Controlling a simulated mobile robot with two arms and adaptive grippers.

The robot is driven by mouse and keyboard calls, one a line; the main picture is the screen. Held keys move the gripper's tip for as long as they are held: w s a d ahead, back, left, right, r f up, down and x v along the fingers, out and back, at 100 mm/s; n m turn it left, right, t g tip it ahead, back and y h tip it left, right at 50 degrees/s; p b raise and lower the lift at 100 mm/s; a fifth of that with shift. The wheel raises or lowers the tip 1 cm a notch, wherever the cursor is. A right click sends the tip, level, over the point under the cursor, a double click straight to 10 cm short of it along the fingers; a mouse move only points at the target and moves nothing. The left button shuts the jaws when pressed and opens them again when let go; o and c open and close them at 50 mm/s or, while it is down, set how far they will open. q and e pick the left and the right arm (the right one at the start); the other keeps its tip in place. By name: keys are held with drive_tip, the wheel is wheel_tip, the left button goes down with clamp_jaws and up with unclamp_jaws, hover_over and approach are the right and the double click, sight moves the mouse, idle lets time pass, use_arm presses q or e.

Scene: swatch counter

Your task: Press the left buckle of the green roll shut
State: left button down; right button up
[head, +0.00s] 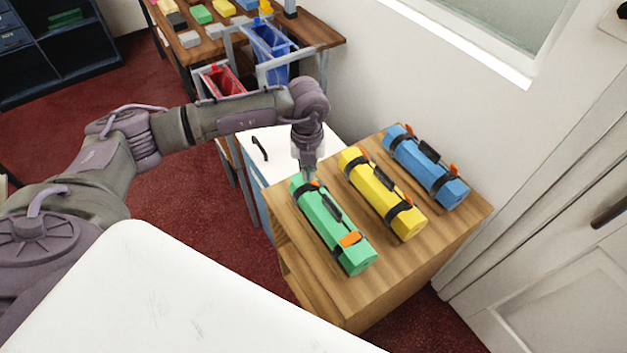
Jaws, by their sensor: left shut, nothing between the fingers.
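The green roll (323,213) lies on the wooden cabinet top, the leftmost of three rolls. It has a dark strap near each end and a dark handle between them. Its left buckle (315,184), at the far upper-left end, shows a small bit of orange and is partly hidden by my gripper. Its other buckle (350,239), at the near end, shows a larger orange tab. My left gripper (309,177) points down, shut and empty, with its tips at the left buckle. I cannot tell whether they touch it or whether that buckle is closed. My right gripper is out of view.
A yellow roll (378,190) and a blue roll (426,166) lie to the right on the wooden cabinet (400,262). A white-topped surface (150,300) fills the near left. Behind are a table with coloured blocks and red and blue bins (268,45).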

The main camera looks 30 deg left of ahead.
use_arm(q)
drive_tip(key=shift+s+a+f+b, duration=0.1)
drive_tip(key=shift+s+f+b, duration=0.05)
drive_tip(key=shift+f+b, duration=0.65)
drive_tip(key=shift+s+a+f+b, duration=0.15)
drive_tip(key=shift+f+b, duration=0.4)
drive_tip(key=shift+f, duration=0.35)
drive_tip(key=shift+d, duration=0.1)
wheel_tip(320, 180, up, 8)
drive_tip(key=p, duration=0.5)
idle(0.6)
